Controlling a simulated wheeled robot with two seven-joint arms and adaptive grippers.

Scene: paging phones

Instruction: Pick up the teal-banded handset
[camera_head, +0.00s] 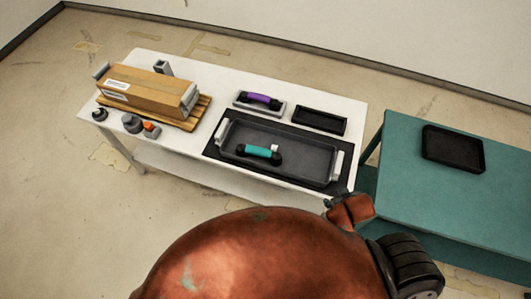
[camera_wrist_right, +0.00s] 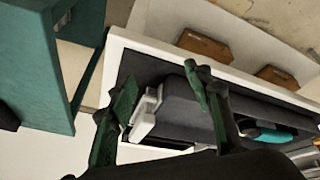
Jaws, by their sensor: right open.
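The teal-banded handset (camera_head: 259,153) has dark ends and lies in the grey tray (camera_head: 310,174) on the white table. A small white piece shows at its right end. In the right wrist view the handset (camera_wrist_right: 268,136) is at the right edge, partly hidden. My right gripper (camera_wrist_right: 160,74) is open and empty, its fingers spread near the tray's end with the pale handle (camera_wrist_right: 146,116). It is apart from the handset. In the head view only a little of its dark end shows by the table's front right corner. My left gripper is not in view.
A purple-banded handset (camera_head: 259,98) rests on a pale cradle behind the tray, beside a black shallow tray (camera_head: 319,120). A wooden box (camera_head: 144,90) stands at the left. A teal table (camera_head: 440,205) with a black tray (camera_head: 453,147) is at right. Brown boxes (camera_wrist_right: 205,46) sit lower down.

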